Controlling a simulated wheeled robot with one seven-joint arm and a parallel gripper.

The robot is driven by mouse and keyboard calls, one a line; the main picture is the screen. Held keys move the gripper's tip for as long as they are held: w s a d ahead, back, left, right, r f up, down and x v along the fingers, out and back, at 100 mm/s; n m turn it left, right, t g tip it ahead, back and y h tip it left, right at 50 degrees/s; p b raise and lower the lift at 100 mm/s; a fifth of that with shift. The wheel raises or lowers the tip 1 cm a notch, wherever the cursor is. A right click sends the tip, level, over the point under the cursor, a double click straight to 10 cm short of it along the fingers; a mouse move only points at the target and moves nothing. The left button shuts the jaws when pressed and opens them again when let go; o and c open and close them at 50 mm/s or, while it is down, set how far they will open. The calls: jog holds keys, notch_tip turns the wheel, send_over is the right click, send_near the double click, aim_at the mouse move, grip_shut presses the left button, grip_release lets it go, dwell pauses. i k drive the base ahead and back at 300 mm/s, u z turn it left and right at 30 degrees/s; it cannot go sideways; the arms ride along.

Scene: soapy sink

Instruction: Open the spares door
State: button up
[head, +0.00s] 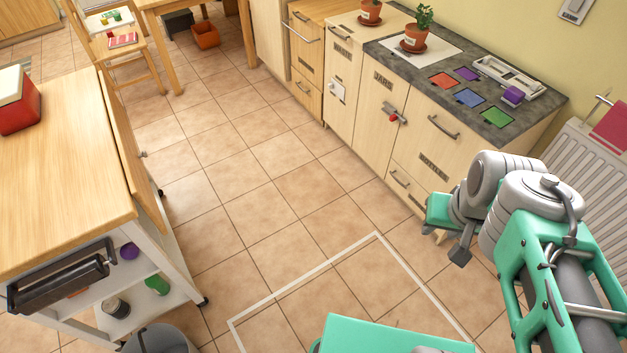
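I cannot read the word SPARES on any front, so I cannot tell which door is the spares door. The row of pale wood fronts at the right has a door labelled WASTE (342,75), a front labelled JARS (378,105) with a red piece at its handle, and a lower-right front (432,145) whose label is hard to read. All look closed. A wooden panel with a small knob (125,150) is on the side of the trolley. My gripper (450,232) is in front of the lower-right front, seen small and partly covered by my arm.
The worktop (450,98) holds plant pots, coloured squares and a white tray (510,78). A radiator (590,165) stands at the right. The trolley top (60,170) is at the left, with a grey bin (160,340) below. The tiled floor between is clear, with a white outline (310,270).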

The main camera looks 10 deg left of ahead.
aim_at(414, 194)
jog(key=u, duration=1.25)
jog(key=i, duration=1.65)
